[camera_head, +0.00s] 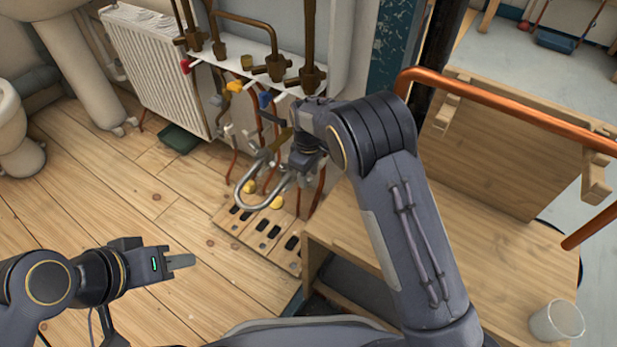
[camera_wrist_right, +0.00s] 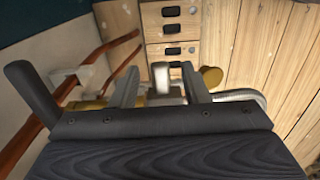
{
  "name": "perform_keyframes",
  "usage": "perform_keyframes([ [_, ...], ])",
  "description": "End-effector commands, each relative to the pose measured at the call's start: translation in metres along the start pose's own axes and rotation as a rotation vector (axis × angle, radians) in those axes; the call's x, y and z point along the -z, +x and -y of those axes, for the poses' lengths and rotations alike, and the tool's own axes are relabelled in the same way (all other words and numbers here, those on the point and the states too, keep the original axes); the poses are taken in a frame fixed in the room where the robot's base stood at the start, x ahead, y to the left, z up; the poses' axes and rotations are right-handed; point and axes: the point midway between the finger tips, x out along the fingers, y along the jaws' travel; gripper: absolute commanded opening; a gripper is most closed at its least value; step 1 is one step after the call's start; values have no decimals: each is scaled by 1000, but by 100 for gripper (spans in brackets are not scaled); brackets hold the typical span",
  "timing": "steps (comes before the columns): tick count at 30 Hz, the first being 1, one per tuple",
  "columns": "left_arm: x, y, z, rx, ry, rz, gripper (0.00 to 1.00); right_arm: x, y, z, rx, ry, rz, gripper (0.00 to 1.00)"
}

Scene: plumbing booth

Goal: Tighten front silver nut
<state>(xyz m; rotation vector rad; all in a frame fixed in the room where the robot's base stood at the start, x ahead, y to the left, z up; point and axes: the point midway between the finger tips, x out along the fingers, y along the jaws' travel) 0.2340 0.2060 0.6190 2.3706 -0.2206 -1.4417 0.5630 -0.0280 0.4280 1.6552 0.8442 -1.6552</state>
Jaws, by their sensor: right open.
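My right gripper (camera_wrist_right: 163,88) is open, its two fingers apart around a small silver piece (camera_wrist_right: 162,78) that may be the front silver nut. I cannot tell whether the fingers touch it. In the head view my right gripper (camera_head: 283,141) is at the pipework, and my wrist hides the nut there. A curved chrome pipe (camera_head: 240,193) hangs just below and left of it; the pipe also shows at the right in the wrist view (camera_wrist_right: 243,94). My left gripper (camera_head: 181,262) is over the wooden floor, away from the pipework. Its fingers are seen edge-on.
A white radiator (camera_head: 157,70) stands behind at left. A slotted wooden board (camera_head: 262,238) lies below. A wooden bench (camera_head: 480,255) with a copper pipe (camera_head: 500,108) and cup (camera_head: 557,321) is at right.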

Motion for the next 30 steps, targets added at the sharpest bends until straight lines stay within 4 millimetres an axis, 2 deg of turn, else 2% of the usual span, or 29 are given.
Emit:
perform_keyframes([
  [10,0,1,0,0,0,0,35,0,4,0,-1,0,0,42],
  [20,0,1,0,0,0,0,35,0,4,0,0,0,0,0],
  [30,-6,11,5,0,0,0,35,-3,12,0,1,2,-119,0],
])
